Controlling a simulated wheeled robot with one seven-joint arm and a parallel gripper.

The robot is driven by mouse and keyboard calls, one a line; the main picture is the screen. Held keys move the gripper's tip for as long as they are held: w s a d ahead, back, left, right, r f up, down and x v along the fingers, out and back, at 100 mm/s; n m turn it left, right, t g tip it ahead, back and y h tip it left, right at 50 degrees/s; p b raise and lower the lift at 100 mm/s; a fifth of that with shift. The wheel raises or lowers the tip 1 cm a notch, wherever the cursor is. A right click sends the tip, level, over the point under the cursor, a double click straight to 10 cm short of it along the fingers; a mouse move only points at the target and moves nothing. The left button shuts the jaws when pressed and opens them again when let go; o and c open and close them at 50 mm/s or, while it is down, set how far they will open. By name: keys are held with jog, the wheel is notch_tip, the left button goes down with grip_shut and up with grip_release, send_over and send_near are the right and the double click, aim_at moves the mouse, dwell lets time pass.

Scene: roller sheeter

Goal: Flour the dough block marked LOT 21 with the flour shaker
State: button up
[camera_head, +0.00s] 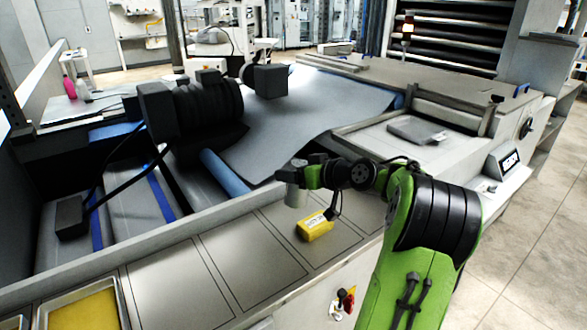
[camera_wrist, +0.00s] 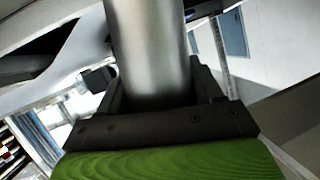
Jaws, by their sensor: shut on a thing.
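My gripper (camera_head: 300,172) is shut on a grey metal cylinder, which I take for the flour shaker (camera_head: 296,190). The shaker also fills the middle of the wrist view (camera_wrist: 150,50), between the two dark fingers. It looks roughly upright, held above the steel counter. A yellow block-like thing (camera_head: 316,226) with a dark-printed label lies on the counter, below and slightly right of the shaker. Its print is too small to read, so I cannot tell whether it is LOT 21. I see no flour falling.
A metal tray (camera_head: 40,318) with yellow contents stands at the counter's lower left. The counter between is clear. The roller machine's grey sheet (camera_head: 300,115) and dark rollers lie behind. A flat grey thing (camera_head: 412,130) lies on the right platform. Red and black knobs (camera_head: 347,299) sit on the front.

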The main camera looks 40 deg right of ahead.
jog(key=m+p, duration=0.1)
jog(key=m+y+p, duration=0.1)
jog(key=p, duration=0.1)
jog(key=shift+d+f+m+t+y, duration=0.15)
jog(key=shift+f+m+t+y, duration=0.15)
jog(key=shift+f, duration=0.1)
jog(key=f+m+t+p, duration=0.1)
jog(key=f+m, duration=0.1)
jog(key=m, duration=0.1)
jog(key=d+f+m+t+y, duration=0.1)
jog(key=f+m+t, duration=0.1)
jog(key=m, duration=0.2)
jog(key=d+f+m+t+y+p, duration=0.1)
jog(key=f+m, duration=0.1)
jog(key=m, duration=0.2)
jog(key=shift+s+d+f+t+p, duration=0.2)
jog(key=shift+f+t+p, duration=0.1)
jog(key=shift+f+p, duration=0.1)
jog(key=shift+d+f+m+t, duration=0.15)
jog(key=shift+m+t, duration=0.15)
jog(key=shift+m, duration=0.3)
jog(key=shift+d+f+b, duration=0.1)
jog(key=shift+d+b, duration=0.55)
jog(key=shift+b, duration=0.05)
jog(key=shift+s+d, duration=0.1)
jog(key=shift+d, duration=0.35)
jog(key=shift+a, duration=0.1)
